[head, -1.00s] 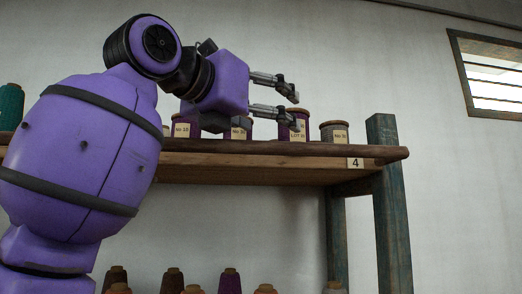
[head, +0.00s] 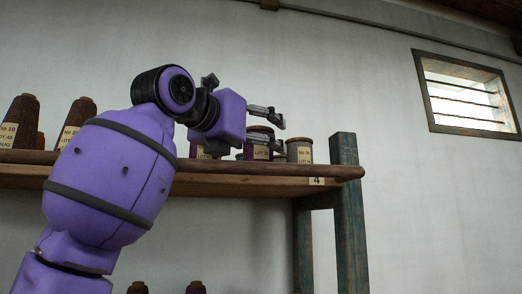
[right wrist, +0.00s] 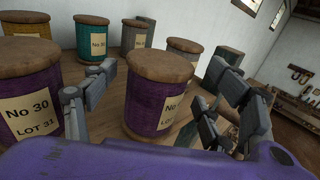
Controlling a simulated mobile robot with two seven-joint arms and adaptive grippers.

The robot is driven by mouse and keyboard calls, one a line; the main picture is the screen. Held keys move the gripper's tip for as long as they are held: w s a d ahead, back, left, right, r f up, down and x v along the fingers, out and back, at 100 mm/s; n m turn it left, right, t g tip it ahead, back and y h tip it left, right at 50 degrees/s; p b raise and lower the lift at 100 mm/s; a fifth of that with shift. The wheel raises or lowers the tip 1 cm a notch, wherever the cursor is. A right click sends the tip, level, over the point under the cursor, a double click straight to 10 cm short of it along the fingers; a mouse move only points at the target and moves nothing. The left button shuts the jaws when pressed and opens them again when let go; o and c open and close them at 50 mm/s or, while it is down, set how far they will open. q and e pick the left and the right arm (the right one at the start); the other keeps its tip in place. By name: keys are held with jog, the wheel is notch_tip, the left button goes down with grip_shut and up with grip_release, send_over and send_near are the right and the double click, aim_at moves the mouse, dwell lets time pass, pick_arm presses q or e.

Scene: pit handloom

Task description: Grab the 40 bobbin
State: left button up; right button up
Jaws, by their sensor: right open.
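My right gripper (head: 280,138) reaches over the top shelf in the head view. In the right wrist view it is open (right wrist: 165,88), with one finger on each side of a purple bobbin (right wrist: 158,95). This bobbin has a brown wooden top; its label is partly hidden by blur and angle, so I cannot read its number surely. To the left stands a purple bobbin (right wrist: 28,95) labelled No 30, LOT 31. No label clearly reads 40. The head view shows a purple bobbin (head: 261,152) behind the fingers and a grey-brown bobbin (head: 299,152). My left gripper is not seen.
The shelf (head: 230,182) ends at a blue-green post (head: 347,200). Brown cones (head: 18,122) stand at its left. Wall space right of the post is free.

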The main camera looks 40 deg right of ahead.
jog(key=shift+w+a, duration=0.15)
jog(key=shift+a, duration=0.1)
jog(key=c, duration=0.6)
jog(key=shift+d, duration=0.1)
jog(key=c, duration=0.8)
jog(key=shift+o, duration=0.2)
jog(key=shift+r, duration=0.1)
